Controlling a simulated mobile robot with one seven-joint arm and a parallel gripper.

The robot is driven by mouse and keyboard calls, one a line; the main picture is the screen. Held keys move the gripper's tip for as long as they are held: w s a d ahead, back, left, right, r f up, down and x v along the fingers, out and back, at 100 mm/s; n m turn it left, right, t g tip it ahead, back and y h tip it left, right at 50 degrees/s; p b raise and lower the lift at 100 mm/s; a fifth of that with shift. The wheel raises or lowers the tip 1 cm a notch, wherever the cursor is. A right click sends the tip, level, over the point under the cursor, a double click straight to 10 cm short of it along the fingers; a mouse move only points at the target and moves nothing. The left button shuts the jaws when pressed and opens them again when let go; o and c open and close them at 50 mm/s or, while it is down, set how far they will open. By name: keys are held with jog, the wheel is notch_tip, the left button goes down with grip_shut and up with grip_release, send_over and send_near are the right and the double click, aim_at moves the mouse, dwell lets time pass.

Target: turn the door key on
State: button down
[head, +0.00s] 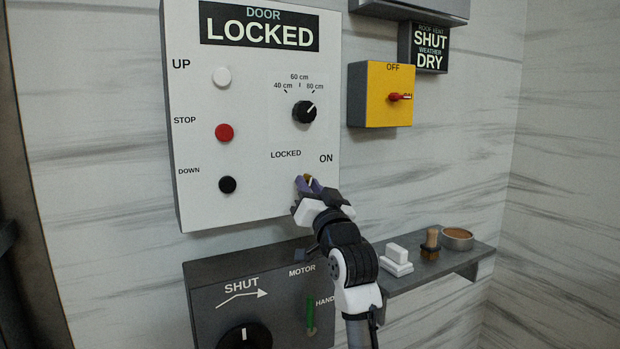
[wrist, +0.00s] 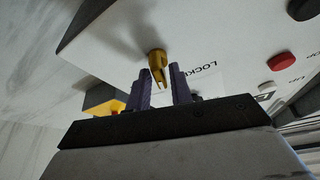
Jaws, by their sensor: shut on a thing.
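The brass door key (wrist: 156,57) sits in the lower right of the white door panel (head: 250,215), below the labels LOCKED and ON. My gripper (head: 309,184) is at the key, with its purple fingers on either side of it. In the wrist view my gripper (wrist: 161,90) is shut on the key's outer end. In the head view the fingers hide most of the key, so its turn angle is hard to tell. The sign (head: 260,27) on top of the panel reads DOOR LOCKED.
Left of the key are white, red and black buttons (head: 225,132), with a black dial (head: 304,111) above. A yellow switch box (head: 382,113) is at the right. Below are a grey box (head: 215,285) and a shelf (head: 440,265) holding small items, close to my arm.

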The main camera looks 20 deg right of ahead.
jog(key=m+h+p, duration=0.1)
jog(key=m+p, duration=0.1)
jog(key=m, duration=0.1)
jog(key=m+g+h+p, duration=0.1)
jog(key=m+p, duration=0.2)
jog(key=m+g+h+p, duration=0.1)
jog(key=m+p, duration=0.2)
jog(key=shift+a+r, duration=0.1)
jog(key=shift+r, duration=0.15)
jog(key=shift+f+m+g+h+p, duration=0.1)
jog(key=shift+m+g+h+p, duration=0.3)
jog(key=shift+m+p, duration=0.45)
jog(key=shift+f+m, duration=0.1)
jog(key=shift+m, duration=0.15)
jog(key=c, duration=1.5)
grip_release()
